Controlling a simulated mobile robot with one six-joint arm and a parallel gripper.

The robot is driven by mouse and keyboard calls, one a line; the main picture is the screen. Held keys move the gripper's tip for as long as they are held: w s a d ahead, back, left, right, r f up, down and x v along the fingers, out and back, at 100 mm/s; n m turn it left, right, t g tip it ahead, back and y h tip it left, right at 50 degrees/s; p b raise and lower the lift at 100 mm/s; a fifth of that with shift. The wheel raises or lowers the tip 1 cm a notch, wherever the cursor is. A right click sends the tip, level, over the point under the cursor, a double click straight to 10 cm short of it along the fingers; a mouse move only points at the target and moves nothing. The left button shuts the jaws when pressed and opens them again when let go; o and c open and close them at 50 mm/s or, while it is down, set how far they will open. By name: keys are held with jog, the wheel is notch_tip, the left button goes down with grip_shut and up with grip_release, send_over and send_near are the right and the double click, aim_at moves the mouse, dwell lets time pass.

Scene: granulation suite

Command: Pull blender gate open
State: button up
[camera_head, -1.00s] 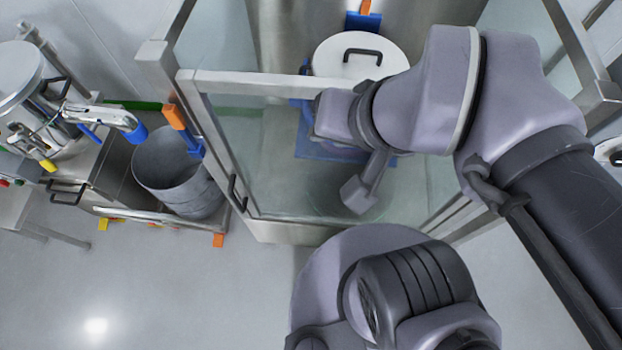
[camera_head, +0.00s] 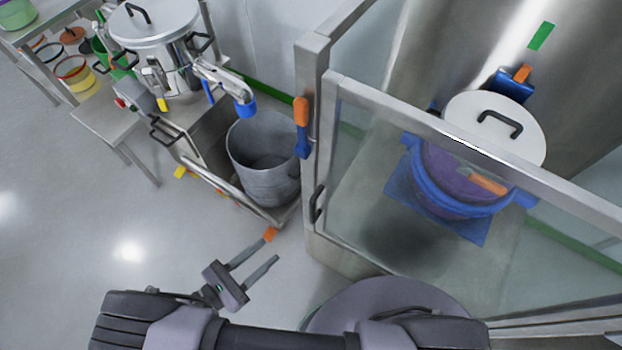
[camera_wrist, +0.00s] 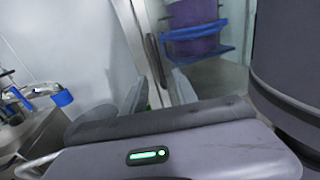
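The blender gate (camera_head: 440,215) is a framed clear panel on the right of the head view, and it stands shut against its post. Its black handle (camera_head: 316,204) is upright on the left stile; it also shows in the wrist view (camera_wrist: 155,60). An orange and blue latch (camera_head: 302,127) sits on the post above the handle. My gripper (camera_head: 263,252) is open and empty, left of and in front of the gate and apart from the handle. Its fingers show in the wrist view (camera_wrist: 157,93), with the handle beyond them.
Behind the gate stands a purple and blue vessel (camera_head: 458,180) with a white lid (camera_head: 494,128). A grey bin (camera_head: 265,160) on a low cart is left of the post. A steel pot (camera_head: 155,35) stands further left. The floor at left is clear.

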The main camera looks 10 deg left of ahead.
aim_at(312, 210)
jog(key=shift+n+t+y, duration=0.3)
jog(key=shift+n+t, duration=0.1)
jog(key=shift+t, duration=0.1)
jog(key=b+x, duration=0.1)
jog(key=x, duration=0.4)
jog(key=b+x, duration=0.1)
jog(key=x, duration=0.5)
jog(key=f+x, duration=0.1)
jog(key=x, duration=0.4)
jog(key=shift+w+d+b, duration=0.3)
jog(key=shift+b, duration=0.1)
grip_shut()
